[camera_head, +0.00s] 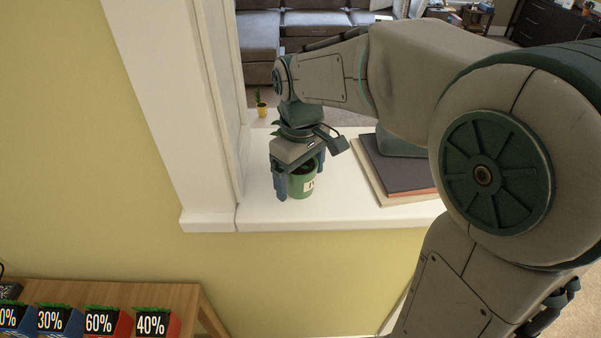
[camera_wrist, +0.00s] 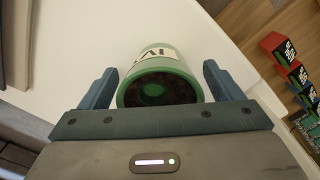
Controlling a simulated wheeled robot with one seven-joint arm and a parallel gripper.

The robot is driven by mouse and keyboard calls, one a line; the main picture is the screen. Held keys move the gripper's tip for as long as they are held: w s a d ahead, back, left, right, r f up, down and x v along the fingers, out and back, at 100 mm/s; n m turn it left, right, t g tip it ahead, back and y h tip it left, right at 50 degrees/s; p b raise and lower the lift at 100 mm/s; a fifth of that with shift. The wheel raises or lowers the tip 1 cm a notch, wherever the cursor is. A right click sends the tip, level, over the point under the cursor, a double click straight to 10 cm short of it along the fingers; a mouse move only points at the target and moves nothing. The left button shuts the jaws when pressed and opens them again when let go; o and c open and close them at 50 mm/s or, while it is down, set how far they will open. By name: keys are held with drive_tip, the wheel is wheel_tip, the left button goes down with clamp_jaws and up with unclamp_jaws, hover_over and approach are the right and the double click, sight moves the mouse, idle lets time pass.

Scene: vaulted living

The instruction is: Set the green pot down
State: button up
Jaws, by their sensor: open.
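The green pot (camera_head: 301,185) has a white label with dark marks and dark contents. It stands upright on the white sill (camera_head: 345,215), near its front edge. My gripper (camera_head: 300,192) is above and around the pot, pointing down, with one blue finger on each side. In the wrist view the pot (camera_wrist: 158,75) is between the open fingers of my gripper (camera_wrist: 155,88). A gap shows between the pot and each finger there. The gripper body hides part of the pot's top in the head view.
Dark and pale books or boards (camera_head: 395,170) lie on the sill to the right. A small yellow pot with a plant (camera_head: 262,108) is behind. A white post (camera_head: 185,110) rises close on the left. A wooden table (camera_head: 150,295) with several percent-labelled boxes is lower left.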

wheel_tip(320, 180, up, 12)
drive_tip(key=s+d+f+m+t, duration=0.3)
drive_tip(key=s+d+f+m, duration=0.5)
drive_tip(key=s+d+f, duration=0.4)
drive_tip(key=shift+s+f+m, duration=0.3)
drive_tip(key=shift+s+f, duration=0.05)
